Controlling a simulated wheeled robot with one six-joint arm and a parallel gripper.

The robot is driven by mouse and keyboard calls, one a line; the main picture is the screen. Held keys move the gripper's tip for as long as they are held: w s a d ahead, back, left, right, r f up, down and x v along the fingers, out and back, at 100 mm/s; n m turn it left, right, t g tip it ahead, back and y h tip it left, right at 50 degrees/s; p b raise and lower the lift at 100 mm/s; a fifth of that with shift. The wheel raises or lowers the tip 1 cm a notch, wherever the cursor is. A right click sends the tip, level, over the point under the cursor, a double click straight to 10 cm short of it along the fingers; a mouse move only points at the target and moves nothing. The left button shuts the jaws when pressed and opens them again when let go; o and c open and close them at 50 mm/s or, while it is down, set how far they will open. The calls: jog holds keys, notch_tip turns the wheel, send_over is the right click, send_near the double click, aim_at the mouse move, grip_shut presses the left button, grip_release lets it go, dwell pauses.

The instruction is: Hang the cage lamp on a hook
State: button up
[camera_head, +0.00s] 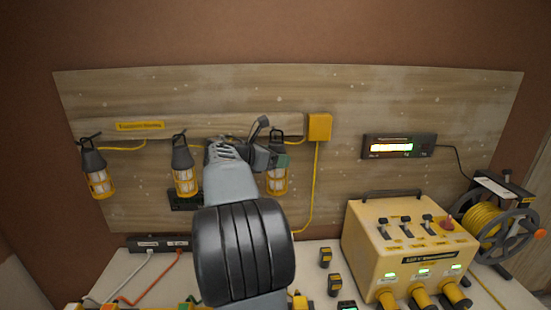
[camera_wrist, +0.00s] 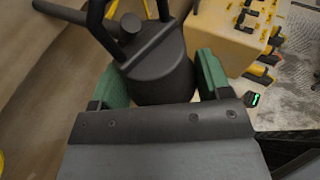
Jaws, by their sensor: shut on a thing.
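A cage lamp with a dark cap and lit yellow cage (camera_head: 277,180) is at the right end of the wooden rail. My gripper (camera_head: 268,158) is shut on its dark cap, which shows between the green finger pads (camera_wrist: 158,78) in the wrist view. The lamp's cap (camera_wrist: 165,62) has a black bail on top. A dark hook peg with a round knob (camera_wrist: 130,22) crosses by the bail; I cannot tell whether the bail rests on it. Two other cage lamps hang from hooks, one at far left (camera_head: 98,178) and one in the middle (camera_head: 184,172).
A yellow power box (camera_head: 395,240) with switches stands at right, beside a cable reel (camera_head: 490,225). A yellow junction box (camera_head: 319,127) is just right of the held lamp, with a cable running down. A lit display (camera_head: 395,147) is on the board. Small devices (camera_head: 326,257) lie on the bench.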

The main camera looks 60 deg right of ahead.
jog(key=shift+w+d+p, duration=0.3)
jog(key=shift+w+d, duration=0.5)
jog(key=shift+d, duration=0.3)
jog(key=shift+w+d+f, duration=0.3)
jog(key=shift+d+f, duration=0.15)
jog(key=shift+f, duration=0.25)
jog(key=o, duration=1.2)
jog(key=shift+f, duration=0.1)
jog(key=shift+c, duration=0.2)
jog(key=b+v, duration=0.3)
jog(key=v, duration=1.1)
